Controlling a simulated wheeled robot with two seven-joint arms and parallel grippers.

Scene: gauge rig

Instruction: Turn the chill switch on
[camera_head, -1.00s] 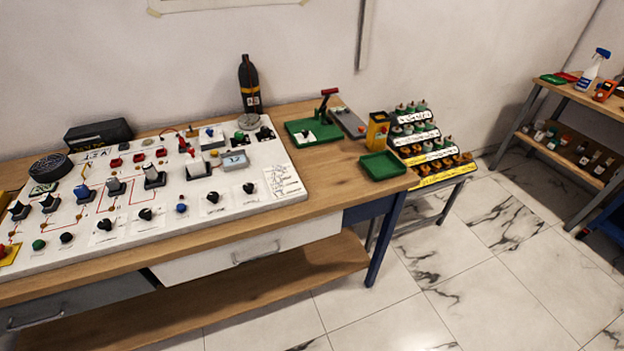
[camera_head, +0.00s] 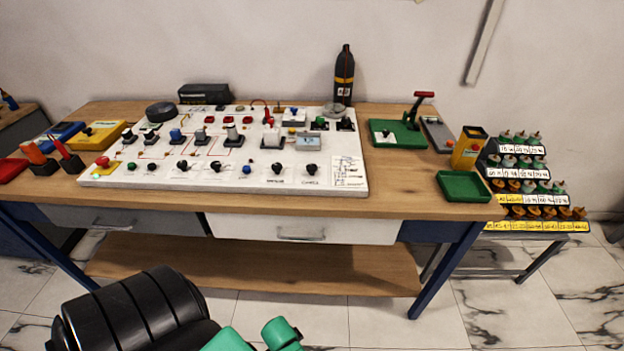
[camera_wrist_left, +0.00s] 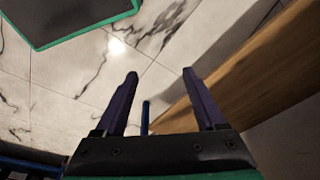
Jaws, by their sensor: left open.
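A white control panel (camera_head: 215,181) lies on the wooden workbench, covered with switches, knobs and buttons. A row of black knobs runs along its front, including one at the right end (camera_head: 311,170) and one beside it (camera_head: 276,168). The printed labels are too small to read surely, so I cannot tell which control is the chill switch or how it is set. My left gripper (camera_wrist_left: 161,75) is open and empty in the left wrist view, over the floor beside a wooden edge, away from the panel. My right gripper is in neither view.
The workbench (camera_head: 405,178) also carries a green tray (camera_head: 463,187), a yellow box (camera_head: 468,148), a green press with a red handle (camera_head: 408,128) and a dark bottle (camera_head: 344,78). A stepped rack (camera_head: 520,170) stands at right. Open floor lies in front.

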